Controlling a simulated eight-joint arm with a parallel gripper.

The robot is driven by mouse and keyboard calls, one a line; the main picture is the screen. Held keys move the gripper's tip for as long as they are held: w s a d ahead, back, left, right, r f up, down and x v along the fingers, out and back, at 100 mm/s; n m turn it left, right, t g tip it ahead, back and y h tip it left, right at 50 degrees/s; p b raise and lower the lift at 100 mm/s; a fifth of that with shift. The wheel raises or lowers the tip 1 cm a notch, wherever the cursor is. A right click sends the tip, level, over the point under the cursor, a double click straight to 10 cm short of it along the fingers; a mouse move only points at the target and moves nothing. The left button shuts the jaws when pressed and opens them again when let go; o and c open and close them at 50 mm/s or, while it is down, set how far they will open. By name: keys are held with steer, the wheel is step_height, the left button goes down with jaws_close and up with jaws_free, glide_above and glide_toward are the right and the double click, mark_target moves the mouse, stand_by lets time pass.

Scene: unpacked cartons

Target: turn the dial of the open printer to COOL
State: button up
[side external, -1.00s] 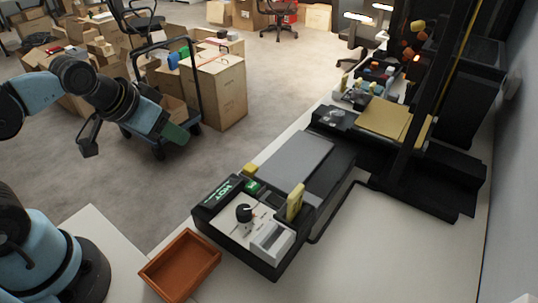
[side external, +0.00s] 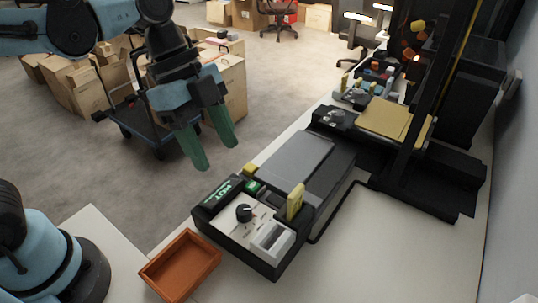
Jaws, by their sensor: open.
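The dial (side external: 244,213) is a black round knob on the white front panel of the open printer (side external: 268,205), at the lower middle of the side external view. The printer is a low black unit with a grey flat bed. A green-lit label (side external: 222,190) beside the dial appears to read HOT. My gripper (side external: 215,156) hangs above and to the left of the printer, its two green fingers pointing down and spread apart with nothing between them. It does not touch the dial. The dial's exact pointing direction is too small to tell.
An orange-brown tray (side external: 180,265) sits left of the printer's front. A yellow upright piece (side external: 295,201) rises from the printer's right side. A second machine with a gold plate (side external: 396,119) stands behind.

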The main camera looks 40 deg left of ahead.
mark_target(244, 209)
steer(key=shift+x, duration=6.05)
steer(key=shift+d, duration=0.1)
steer(key=shift+c, duration=0.3)
jaws_close()
steer(key=n+t, duration=0.1)
steer(key=n, duration=0.3)
steer(key=shift+s+n+t, duration=0.15)
steer(key=shift+n+t, duration=0.15)
steer(key=shift+t, duration=0.1)
steer(key=shift+d+n+t+y, duration=0.1)
steer(key=shift+n+t+y, duration=0.5)
steer(key=shift+n, duration=1.4)
steer(key=shift+o, duration=0.3)
jaws_free()
